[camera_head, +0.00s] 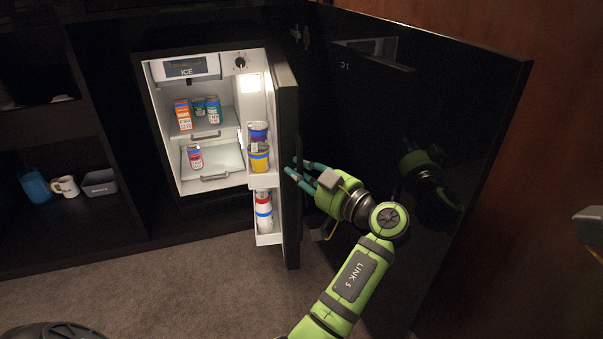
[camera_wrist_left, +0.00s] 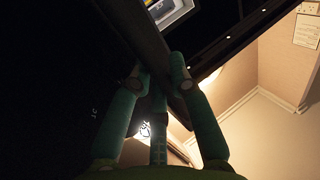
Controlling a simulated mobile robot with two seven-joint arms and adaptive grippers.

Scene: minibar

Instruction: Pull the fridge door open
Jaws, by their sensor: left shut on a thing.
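The fridge door (camera_head: 287,150) stands open, swung out to the right of the lit fridge interior (camera_head: 215,125). Cans stand in its inner racks. My left gripper (camera_head: 294,168) is at the door's outer side, about halfway up. In the left wrist view its fingers (camera_wrist_left: 160,80) close around the dark edge or handle of the fridge door (camera_wrist_left: 140,35). Which part they hold is hard to make out in the dark. A grey piece at the right edge (camera_head: 588,222) may be part of my right arm; its fingers do not show.
A glossy black cabinet door (camera_head: 450,120) stands open behind my left arm. Dark shelves at left hold a blue cup (camera_head: 35,186), a white mug (camera_head: 66,186) and a grey bin (camera_head: 100,183). The carpet (camera_head: 190,280) in front is mostly clear.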

